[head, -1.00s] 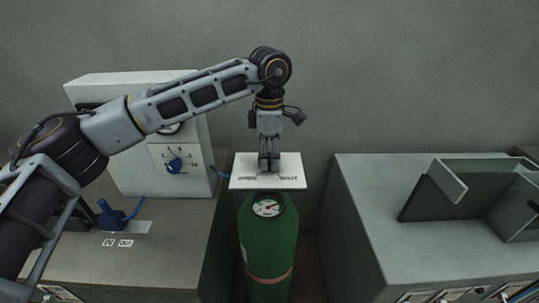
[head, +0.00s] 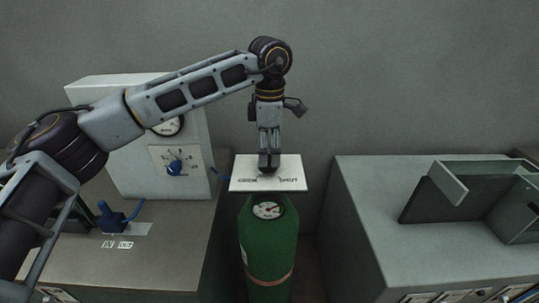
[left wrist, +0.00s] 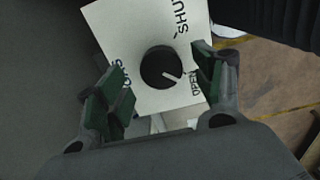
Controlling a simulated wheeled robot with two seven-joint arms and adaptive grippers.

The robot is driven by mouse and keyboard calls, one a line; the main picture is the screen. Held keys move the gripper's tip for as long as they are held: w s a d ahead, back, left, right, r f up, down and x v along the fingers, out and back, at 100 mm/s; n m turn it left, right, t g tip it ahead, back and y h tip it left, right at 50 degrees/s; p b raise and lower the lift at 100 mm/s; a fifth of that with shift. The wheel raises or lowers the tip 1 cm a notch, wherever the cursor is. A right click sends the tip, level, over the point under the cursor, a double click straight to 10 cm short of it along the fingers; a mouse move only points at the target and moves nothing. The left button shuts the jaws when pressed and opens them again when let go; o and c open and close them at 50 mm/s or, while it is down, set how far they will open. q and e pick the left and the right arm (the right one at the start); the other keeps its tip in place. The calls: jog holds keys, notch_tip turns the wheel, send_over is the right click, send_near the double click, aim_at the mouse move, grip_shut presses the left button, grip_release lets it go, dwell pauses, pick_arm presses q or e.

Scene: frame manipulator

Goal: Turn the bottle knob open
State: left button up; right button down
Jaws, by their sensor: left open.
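The green bottle (head: 268,244) stands upright in the gap between two counters, with a round gauge (head: 267,210) near its top. A white plate (head: 240,184) with OPEN and SHUT lettering is above it. In the left wrist view the black round knob (left wrist: 162,67) sits on the white plate (left wrist: 112,22). Its white pointer mark points toward the OPEN lettering at lower right. My left gripper (head: 268,163) hangs straight down over the plate and hides the knob in the head view. In the wrist view its open fingers (left wrist: 160,85) are on either side of the knob, with visible gaps.
On the left counter stand a pale panel with a blue dial (head: 174,168) and a small blue valve (head: 112,216). The right counter (head: 365,200) holds an open glass-walled box (head: 490,195). The air right of my gripper is clear.

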pick_arm(q)
notch_tip(320, 180, up, 10)
jog(key=shift+f, duration=0.15)
dwell(0.3)
dwell(0.4)
notch_tip(320, 180, up, 8)
jog(key=p, duration=0.8)
send_over(270, 159)
jog(key=shift+r+p, duration=1.1)
pick_arm(e)
jog(key=s+a+r, duration=0.2)
jog(key=a+r, duration=0.3)
jog(key=r, duration=0.5)
jog(key=shift+a+y, duration=0.3)
jog(key=shift+a, duration=0.05)
